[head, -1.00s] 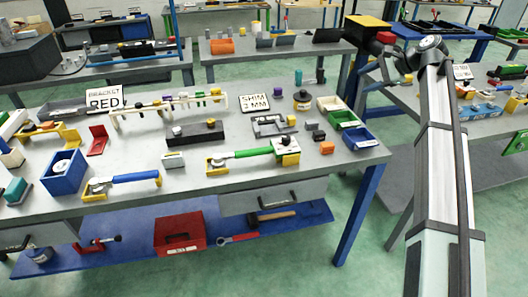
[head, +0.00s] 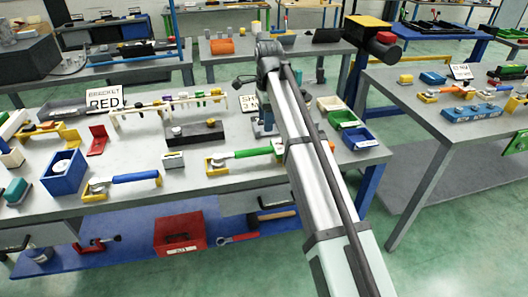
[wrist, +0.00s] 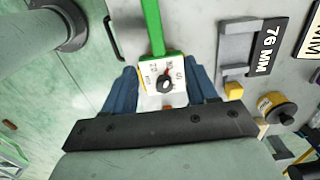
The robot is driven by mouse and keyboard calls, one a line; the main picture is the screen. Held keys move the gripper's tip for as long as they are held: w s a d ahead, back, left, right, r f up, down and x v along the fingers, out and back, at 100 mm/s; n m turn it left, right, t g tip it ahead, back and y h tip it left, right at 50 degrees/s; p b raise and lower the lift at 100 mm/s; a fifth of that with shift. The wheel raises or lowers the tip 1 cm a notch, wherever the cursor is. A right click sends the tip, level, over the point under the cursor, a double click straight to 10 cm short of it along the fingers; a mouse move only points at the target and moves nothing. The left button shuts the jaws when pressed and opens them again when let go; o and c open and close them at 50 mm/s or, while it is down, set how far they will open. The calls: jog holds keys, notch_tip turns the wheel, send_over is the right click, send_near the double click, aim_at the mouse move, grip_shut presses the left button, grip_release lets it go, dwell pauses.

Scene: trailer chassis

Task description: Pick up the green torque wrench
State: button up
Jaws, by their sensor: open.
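The green torque wrench (head: 252,152) lies on the grey bench, its left end at a yellow holder. My arm hides its right end in the head view. In the wrist view its green handle (wrist: 152,28) runs up to the top edge. The handle meets a white and yellow block with a dial and a dark round knob (wrist: 165,84). My gripper (wrist: 160,70) is open, one blue finger on each side of this block. I cannot tell whether either finger touches it.
A blue-handled wrench (head: 135,178) lies on the bench to the left. Green (head: 342,119) and blue (head: 360,138) bins stand at the right edge. In the wrist view a grey fixture (wrist: 235,48) and a yellow and black round part (wrist: 275,107) sit right of the block.

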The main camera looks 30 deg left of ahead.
aim_at(262, 148)
jog(key=f, duration=0.9)
jog(key=s+f, duration=0.1)
jog(key=f, duration=0.4)
jog(key=shift+s+a, duration=0.1)
jog(key=shift+a, duration=0.25)
jog(key=shift+r, duration=0.1)
grip_shut()
